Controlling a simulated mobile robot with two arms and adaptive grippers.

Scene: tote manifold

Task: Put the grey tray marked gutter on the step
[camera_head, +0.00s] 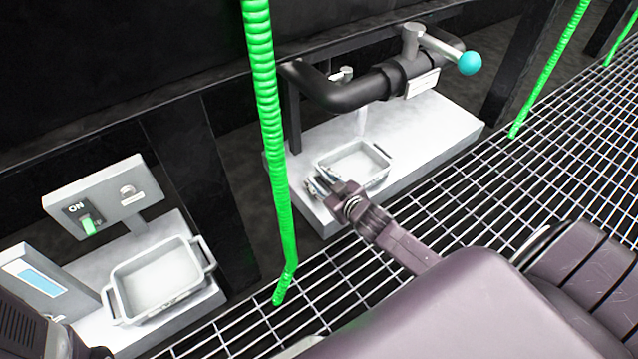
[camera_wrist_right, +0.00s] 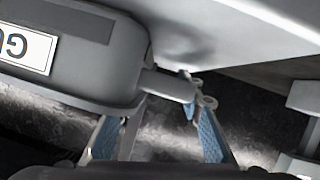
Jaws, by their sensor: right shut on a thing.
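The small grey tray (camera_head: 353,163) is over the pale grey step (camera_head: 425,130) under the black pipe. I cannot tell whether it rests on the step or hangs just above it. My right gripper (camera_head: 328,190) is shut on the tray's near-left end. In the right wrist view the tray (camera_wrist_right: 75,80) carries a white label whose visible letters start "GU". Its handle (camera_wrist_right: 168,84) reaches in between my blue-padded fingers (camera_wrist_right: 158,138). The tray looks about level.
A black pipe (camera_head: 350,92) with a turquoise-knobbed lever (camera_head: 469,63) hangs over the step. A green post (camera_head: 270,120) stands left of it. Another grey tray (camera_head: 160,279) sits at left, near an ON switch panel (camera_head: 103,196). Grid flooring (camera_head: 470,190) lies in front.

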